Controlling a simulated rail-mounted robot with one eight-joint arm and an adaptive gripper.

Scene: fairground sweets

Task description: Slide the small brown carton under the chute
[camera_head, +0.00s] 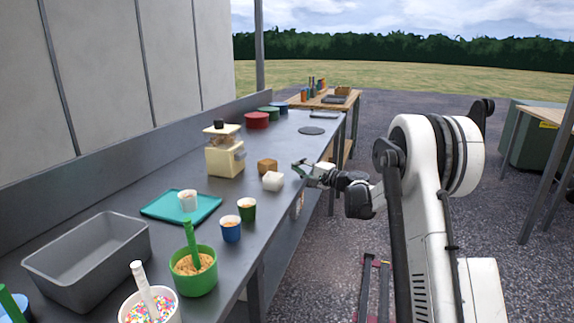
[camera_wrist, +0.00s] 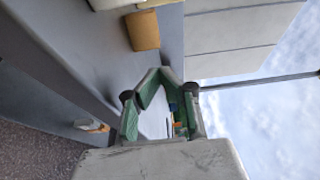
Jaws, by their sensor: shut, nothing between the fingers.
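The small brown carton (camera_head: 267,166) stands on the grey counter, just right of the cream machine (camera_head: 224,160) that presumably bears the chute; I cannot make out the chute clearly. The carton also shows at the top of the wrist view (camera_wrist: 142,30), apart from the fingers. A white block (camera_head: 273,181) stands close in front of the carton. My gripper (camera_head: 298,167) is at the counter's right edge, right of the carton and not touching it. In the wrist view its green-padded fingers (camera_wrist: 158,74) come together at the tips with nothing between them.
A teal tray (camera_head: 152,213) with a paper cup (camera_head: 188,200), a green cup (camera_head: 246,209) and a blue cup (camera_head: 231,229) stand nearer. A grey bin (camera_head: 88,272) and a green tub (camera_head: 193,282) are closer still. A dark disc (camera_head: 311,130) and red tub (camera_head: 257,120) lie beyond.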

